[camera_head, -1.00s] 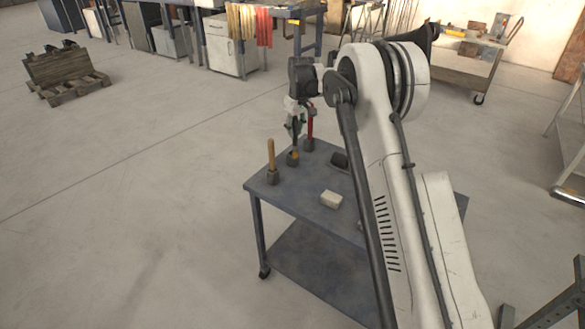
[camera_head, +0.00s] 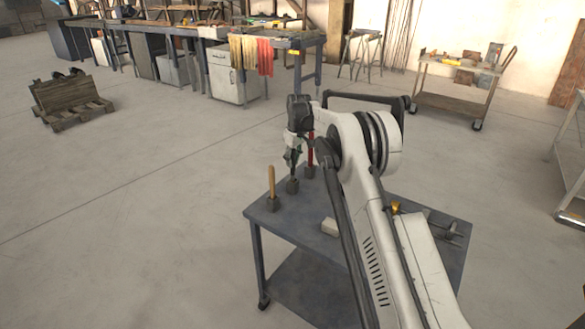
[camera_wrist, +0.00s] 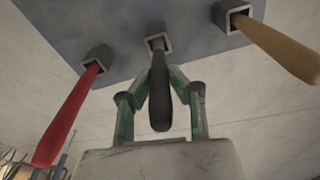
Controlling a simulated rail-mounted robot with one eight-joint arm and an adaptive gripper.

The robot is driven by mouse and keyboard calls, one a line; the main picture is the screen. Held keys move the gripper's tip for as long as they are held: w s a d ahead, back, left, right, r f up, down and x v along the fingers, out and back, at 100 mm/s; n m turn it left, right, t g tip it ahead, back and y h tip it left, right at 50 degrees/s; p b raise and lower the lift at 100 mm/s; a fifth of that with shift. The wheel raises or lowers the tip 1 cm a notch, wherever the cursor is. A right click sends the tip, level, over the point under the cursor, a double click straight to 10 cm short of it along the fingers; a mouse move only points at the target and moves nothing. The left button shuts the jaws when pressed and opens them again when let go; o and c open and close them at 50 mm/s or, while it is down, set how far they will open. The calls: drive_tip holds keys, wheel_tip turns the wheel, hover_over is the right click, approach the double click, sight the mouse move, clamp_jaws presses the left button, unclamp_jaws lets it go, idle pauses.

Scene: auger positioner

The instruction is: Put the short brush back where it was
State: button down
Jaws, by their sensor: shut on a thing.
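My gripper (camera_wrist: 160,82) is shut on the short brush, whose dark handle (camera_wrist: 160,105) shows between the fingers in the wrist view. The brush's far end sits within the mouth of the middle square holder (camera_wrist: 166,43); how deep it goes is hidden. In the head view my gripper (camera_head: 292,158) is directly above the middle holder (camera_head: 292,186), with the brush roughly upright.
A wooden handle (camera_head: 271,181) stands in the left holder and a red handle (camera_head: 310,150) in the right one, both close beside my gripper. My arm covers part of the table.

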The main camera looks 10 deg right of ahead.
sight(292, 171)
drive_tip(key=shift+f, duration=1.45)
drive_tip(key=c, duration=1.6)
unclamp_jaws()
drive_tip(key=shift+c, duration=0.2)
